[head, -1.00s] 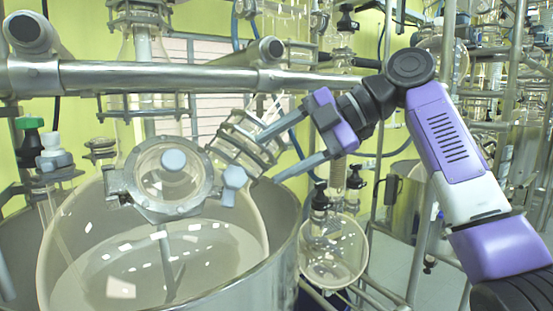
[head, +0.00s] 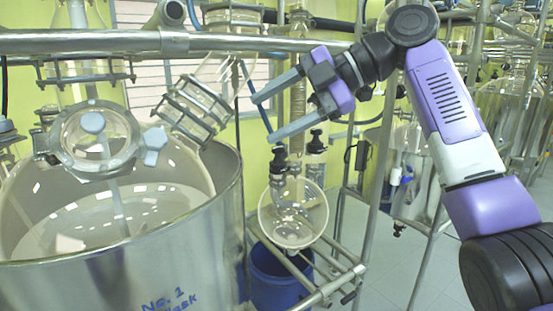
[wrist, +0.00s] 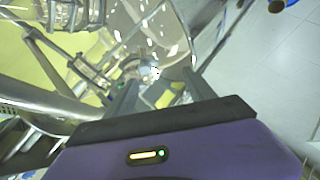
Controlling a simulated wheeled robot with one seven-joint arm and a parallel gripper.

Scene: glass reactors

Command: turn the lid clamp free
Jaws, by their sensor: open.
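The lid (head: 95,138) is a round glass port in a grey metal ring on top of the large glass vessel (head: 60,225) at the left of the head view. The lid clamp (head: 154,140) is a pale blue-grey knob on the right side of that ring. A second pale round knob (head: 93,123) shows over the lid's middle. My gripper (head: 263,118) is open and empty, its two grey fingers pointing left, well to the right of the clamp and apart from it. In the wrist view the open fingers (wrist: 158,78) point toward blurred glassware; I cannot make out the clamp there.
A tilted, caged glass neck (head: 195,108) stands between the clamp and my gripper. A horizontal steel pipe (head: 120,41) crosses above the lid. A steel tank (head: 185,235) surrounds the vessel. A round glass flask (head: 293,212) hangs below my gripper, above a blue bin (head: 278,275).

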